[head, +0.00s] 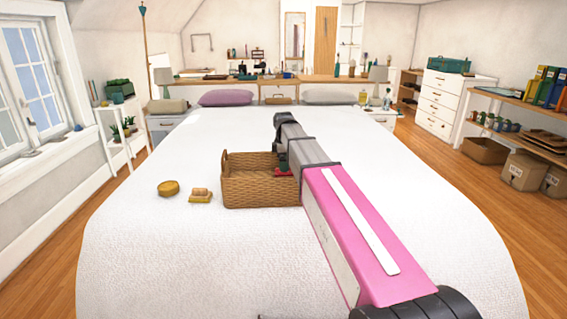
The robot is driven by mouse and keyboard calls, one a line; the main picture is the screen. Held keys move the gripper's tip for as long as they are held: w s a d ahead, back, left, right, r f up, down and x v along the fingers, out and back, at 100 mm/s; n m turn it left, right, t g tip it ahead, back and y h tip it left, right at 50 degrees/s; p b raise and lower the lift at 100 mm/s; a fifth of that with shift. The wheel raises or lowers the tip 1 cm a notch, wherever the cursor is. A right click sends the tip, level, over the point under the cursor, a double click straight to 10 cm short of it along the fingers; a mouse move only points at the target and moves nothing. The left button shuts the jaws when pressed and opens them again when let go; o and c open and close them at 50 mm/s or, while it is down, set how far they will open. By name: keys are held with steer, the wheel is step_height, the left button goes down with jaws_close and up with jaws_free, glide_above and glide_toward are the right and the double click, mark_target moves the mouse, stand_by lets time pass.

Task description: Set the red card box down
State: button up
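My pink and grey arm reaches forward over the white bed, and its dark wrist end is beyond the wicker basket (258,190). My gripper (281,156) appears to point down at the basket's right side, largely hidden by the arm. I cannot see whether its fingers are open or shut. A small red patch (282,172) shows just below it, against the basket's inside. This may be the red card box, but it is too small and covered to be sure, or to tell whether it is held or resting.
A round yellow-brown tin (168,188) and a small tan object on a yellow base (200,195) lie left of the basket on the bed (150,250). The bed is clear in front and to the right. Pillows (226,98) lie at its far end.

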step_height(320, 180, up, 13)
stand_by(0.7)
